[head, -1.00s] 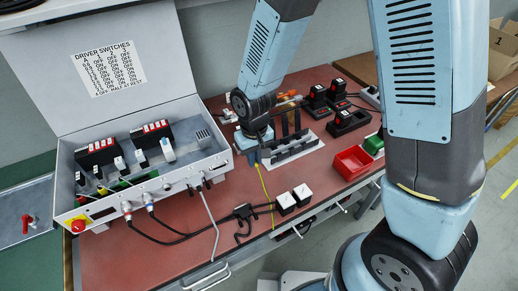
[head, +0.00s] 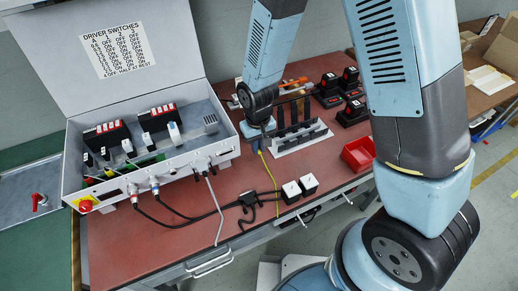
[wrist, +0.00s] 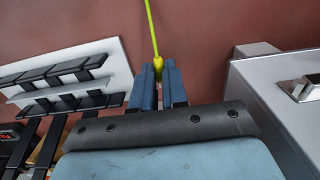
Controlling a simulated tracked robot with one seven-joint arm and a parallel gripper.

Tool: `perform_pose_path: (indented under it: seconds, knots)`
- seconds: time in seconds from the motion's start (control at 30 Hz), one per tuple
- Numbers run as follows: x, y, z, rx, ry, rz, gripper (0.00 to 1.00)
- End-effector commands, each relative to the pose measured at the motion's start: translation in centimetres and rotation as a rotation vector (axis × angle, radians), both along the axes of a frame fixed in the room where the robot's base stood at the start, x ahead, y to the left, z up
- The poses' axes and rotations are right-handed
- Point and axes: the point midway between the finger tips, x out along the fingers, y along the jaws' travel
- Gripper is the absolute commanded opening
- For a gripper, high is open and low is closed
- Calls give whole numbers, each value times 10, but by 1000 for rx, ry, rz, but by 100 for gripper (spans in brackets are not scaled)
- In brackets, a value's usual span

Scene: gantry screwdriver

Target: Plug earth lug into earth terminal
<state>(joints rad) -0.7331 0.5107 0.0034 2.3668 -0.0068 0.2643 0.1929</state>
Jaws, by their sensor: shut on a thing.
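My gripper (wrist: 159,74) is shut on a yellow earth lug (wrist: 158,64) whose thin yellow-green lead (wrist: 151,28) runs away over the red bench. In the head view the gripper (head: 261,147) is low over the bench, between the grey driver box (head: 215,150) and a white rack. The lead (head: 270,180) hangs from it toward the bench front. The lug's tip is hidden between the fingers. The box also shows at the right of the wrist view (wrist: 270,110), apart from the fingers. I cannot pick out the earth terminal.
The white rack (head: 282,148) with black holders stands right of the gripper. Two white-topped blocks (head: 291,190) and black cables (head: 170,222) lie in front. A red bin (head: 357,154) and black battery-like units (head: 352,112) are further right.

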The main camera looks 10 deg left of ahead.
Motion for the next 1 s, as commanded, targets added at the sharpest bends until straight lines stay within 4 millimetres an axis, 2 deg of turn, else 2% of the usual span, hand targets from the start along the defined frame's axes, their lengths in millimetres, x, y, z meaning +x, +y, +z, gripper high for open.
perform_pose_path:
  seconds: [0.5, 1.0]
  knots:
    - [32, 18, 0, 0, 0, -2, 0]
    - [36, 21, 0, 0, 0, -1, 0]
